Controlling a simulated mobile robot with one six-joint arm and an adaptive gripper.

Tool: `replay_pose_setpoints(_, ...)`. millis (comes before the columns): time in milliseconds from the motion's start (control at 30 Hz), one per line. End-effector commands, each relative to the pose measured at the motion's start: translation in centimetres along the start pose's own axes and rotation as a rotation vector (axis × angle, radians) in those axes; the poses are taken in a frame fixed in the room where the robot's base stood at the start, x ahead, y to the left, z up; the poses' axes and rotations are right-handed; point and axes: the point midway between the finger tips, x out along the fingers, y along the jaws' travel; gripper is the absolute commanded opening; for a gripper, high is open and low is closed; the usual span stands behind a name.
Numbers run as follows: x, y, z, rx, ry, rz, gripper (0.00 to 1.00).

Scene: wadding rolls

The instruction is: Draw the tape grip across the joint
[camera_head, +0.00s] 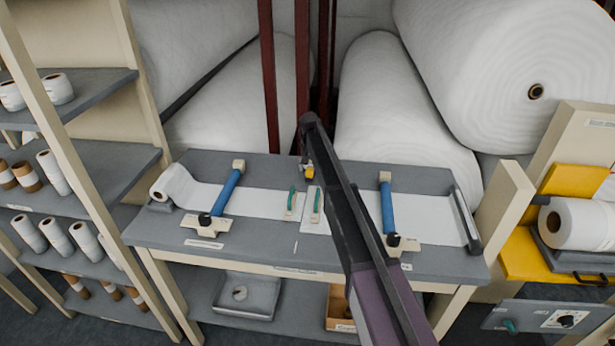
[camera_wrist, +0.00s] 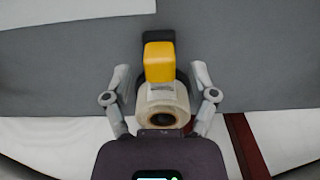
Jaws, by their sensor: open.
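The tape grip (camera_head: 309,173) is a small yellow block near the back edge of the bench. In the wrist view the yellow block (camera_wrist: 160,62) has a pale tape roll (camera_wrist: 162,105) with a dark core. My gripper (camera_wrist: 158,72) is open, with one finger on each side of the tape grip; I cannot tell whether either touches it. In the head view my arm mostly hides the gripper. The two white wadding strips, left (camera_head: 258,202) and right (camera_head: 430,227), come close at the middle of the bench, between two green-handled pieces (camera_head: 292,200) (camera_head: 316,206). My arm covers part of the right strip.
Blue bars (camera_head: 227,192) (camera_head: 387,207) lie across the strips. Dark red posts (camera_head: 268,75) and large white rolls (camera_head: 400,110) stand behind. Shelves with rolls flank the left.

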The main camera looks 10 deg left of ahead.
Motion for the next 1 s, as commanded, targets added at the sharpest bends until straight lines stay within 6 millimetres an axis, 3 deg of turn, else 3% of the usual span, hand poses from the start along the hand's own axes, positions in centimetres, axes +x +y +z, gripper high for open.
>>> replay_pose_setpoints(200, 1.5, 0.1, 0.0, 0.001, 0.0, 0.0, 0.74)
replay_pose_setpoints(700, 1.8, 0.1, 0.0, 0.001, 0.0, 0.0, 0.74)
replay_pose_setpoints(767, 1.8, 0.1, 0.0, 0.001, 0.0, 0.0, 0.59)
replay_pose_setpoints(967, 1.8, 0.2, -0.1, 0.002, 0.0, 0.0, 0.0)
replay_pose_setpoints(1000, 1.8, 0.2, -0.1, 0.002, 0.0, 0.0, 0.0)
